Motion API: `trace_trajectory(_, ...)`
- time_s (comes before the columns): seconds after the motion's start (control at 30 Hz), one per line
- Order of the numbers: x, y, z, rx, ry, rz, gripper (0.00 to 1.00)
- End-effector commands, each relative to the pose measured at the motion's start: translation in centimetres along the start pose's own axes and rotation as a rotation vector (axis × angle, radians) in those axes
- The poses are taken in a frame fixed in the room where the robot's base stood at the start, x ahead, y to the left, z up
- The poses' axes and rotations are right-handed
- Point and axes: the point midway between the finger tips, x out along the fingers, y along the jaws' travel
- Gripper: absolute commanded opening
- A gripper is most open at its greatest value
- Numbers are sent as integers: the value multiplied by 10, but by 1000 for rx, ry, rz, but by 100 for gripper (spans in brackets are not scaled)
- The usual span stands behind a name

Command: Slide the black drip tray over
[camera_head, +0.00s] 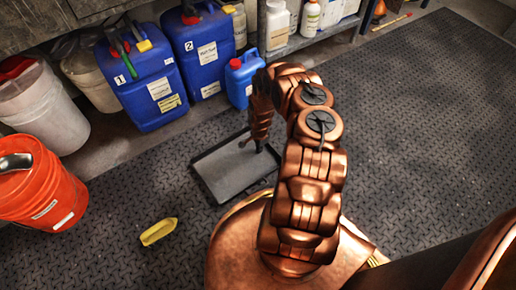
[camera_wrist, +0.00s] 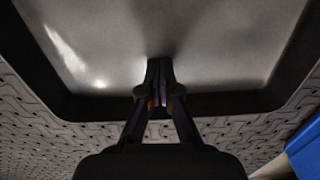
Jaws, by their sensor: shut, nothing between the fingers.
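The black drip tray (camera_head: 222,178) lies flat on the dark textured floor, in front of my base in the head view. Its floor looks grey and its rim is dark. My gripper (camera_head: 260,148) is over the tray's far right part, pointing down. In the wrist view the tray (camera_wrist: 215,45) fills the upper part. There my gripper (camera_wrist: 160,66) is shut, its fingertips at the tray's near rim with nothing between them. I cannot tell whether the tips touch the rim. My arm hides part of the tray's right side in the head view.
Blue canisters (camera_head: 140,78) stand behind the tray, with a smaller blue jug (camera_head: 243,80) close behind it. An orange bucket (camera_head: 42,185) and a white bucket (camera_head: 42,105) stand at left. A yellow object (camera_head: 158,231) lies on the floor. Open floor (camera_head: 430,120) spreads to the right.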

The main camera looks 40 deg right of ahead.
Motion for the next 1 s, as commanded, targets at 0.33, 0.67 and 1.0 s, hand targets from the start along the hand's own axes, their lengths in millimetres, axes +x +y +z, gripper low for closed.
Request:
trace_trajectory(0.33, -1, 1, -27, 3, 0, 2, 0)
trace_trajectory(0.67, -2, 1, -32, 2, 0, 2, 0)
trace_trajectory(1.0, -2, -4, -31, -11, 0, 0, 0)
